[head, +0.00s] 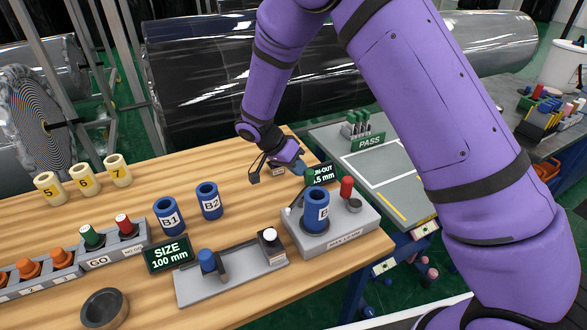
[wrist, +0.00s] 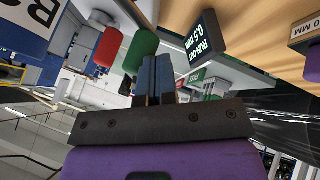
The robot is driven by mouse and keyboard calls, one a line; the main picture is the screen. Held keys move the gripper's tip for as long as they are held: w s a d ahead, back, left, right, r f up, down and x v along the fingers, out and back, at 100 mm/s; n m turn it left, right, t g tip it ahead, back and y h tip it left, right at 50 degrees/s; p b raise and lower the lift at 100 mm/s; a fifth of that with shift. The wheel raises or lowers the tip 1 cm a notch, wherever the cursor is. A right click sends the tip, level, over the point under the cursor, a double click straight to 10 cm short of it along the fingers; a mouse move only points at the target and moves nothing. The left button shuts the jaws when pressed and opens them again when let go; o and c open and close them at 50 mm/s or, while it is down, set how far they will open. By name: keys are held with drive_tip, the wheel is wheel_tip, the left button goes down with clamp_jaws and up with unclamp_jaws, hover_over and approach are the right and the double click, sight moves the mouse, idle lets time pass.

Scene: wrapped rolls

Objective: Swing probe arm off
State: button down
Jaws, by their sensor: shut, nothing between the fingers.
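The run-out gauge is a grey block (head: 340,232) at the table's right front, with the blue roll (head: 316,212) upright on it. A red-topped post (head: 347,187) and a green-topped one (head: 310,178) stand by the roll. A small pale-tipped part (head: 288,210) at the roll's left may be the probe arm; I cannot tell its full shape or whether it touches. My gripper (head: 299,168) is behind the gauge, apart from it. In the wrist view its fingers (wrist: 154,75) are together and empty, with the green cylinder (wrist: 141,50) and red cylinder (wrist: 104,47) close beyond.
The run-out display (head: 322,174) stands close beside my gripper, reading 0.5 mm in the wrist view (wrist: 203,38). Rolls B1 (head: 168,215) and B2 (head: 209,201) stand left. A grey fixture (head: 231,278) lies in front. The PASS table (head: 385,170) is to the right.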

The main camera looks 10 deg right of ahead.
sight(313, 170)
drive_tip(key=shift+s+d+m+g+y, duration=0.25)
drive_tip(key=shift+d+m+g+y, duration=0.35)
drive_tip(key=shift+m, duration=0.8)
drive_tip(key=shift+s+d+m+g+y, duration=0.3)
drive_tip(key=shift+d+m+g, duration=0.25)
drive_tip(key=shift+m+g, duration=0.65)
drive_tip(key=shift+s+d+m+g+y, duration=0.25)
drive_tip(key=shift+d+m+g+y, duration=0.25)
drive_tip(key=shift+m, duration=1.1)
drive_tip(key=shift+d, duration=0.15)
